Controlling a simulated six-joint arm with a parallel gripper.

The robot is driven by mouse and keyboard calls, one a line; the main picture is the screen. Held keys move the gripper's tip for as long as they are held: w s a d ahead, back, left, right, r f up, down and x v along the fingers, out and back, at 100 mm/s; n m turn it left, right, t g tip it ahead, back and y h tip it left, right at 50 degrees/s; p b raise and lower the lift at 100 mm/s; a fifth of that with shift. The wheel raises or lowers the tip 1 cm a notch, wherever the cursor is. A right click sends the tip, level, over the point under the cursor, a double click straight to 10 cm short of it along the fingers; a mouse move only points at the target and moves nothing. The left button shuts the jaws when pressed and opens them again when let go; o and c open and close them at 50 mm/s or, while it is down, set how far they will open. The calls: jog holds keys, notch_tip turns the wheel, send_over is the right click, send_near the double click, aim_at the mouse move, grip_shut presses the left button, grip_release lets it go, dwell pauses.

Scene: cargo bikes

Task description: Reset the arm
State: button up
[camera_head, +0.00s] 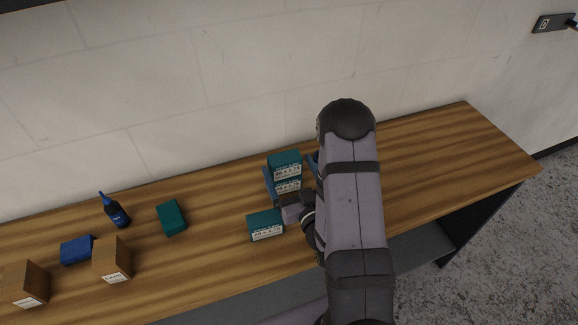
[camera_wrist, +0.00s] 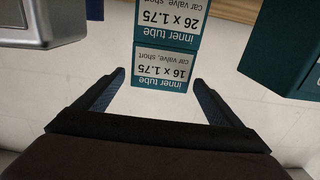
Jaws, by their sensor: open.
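My arm reaches over the wooden bench, with my gripper near the teal inner tube boxes; in the head view the fingers are mostly hidden behind the arm. In the wrist view my gripper (camera_wrist: 160,85) is open, its two dark blue fingers apart with nothing between them. Just beyond the fingertips is a teal box labelled inner tube 16 x 1.75 (camera_wrist: 163,66), against another labelled 26 x 1.75 (camera_wrist: 170,22). In the head view two teal boxes are stacked, the top one (camera_head: 285,158) over a lower one (camera_head: 288,187).
A single teal box (camera_head: 265,225) lies in front of the stack. Farther left on the bench (camera_head: 420,160) are a teal box (camera_head: 171,217), a dark blue bottle (camera_head: 115,212), a blue box (camera_head: 77,250) and two brown boxes (camera_head: 112,262). The bench's right end is clear. A pale wall stands behind.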

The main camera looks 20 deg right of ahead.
dwell(0.3)
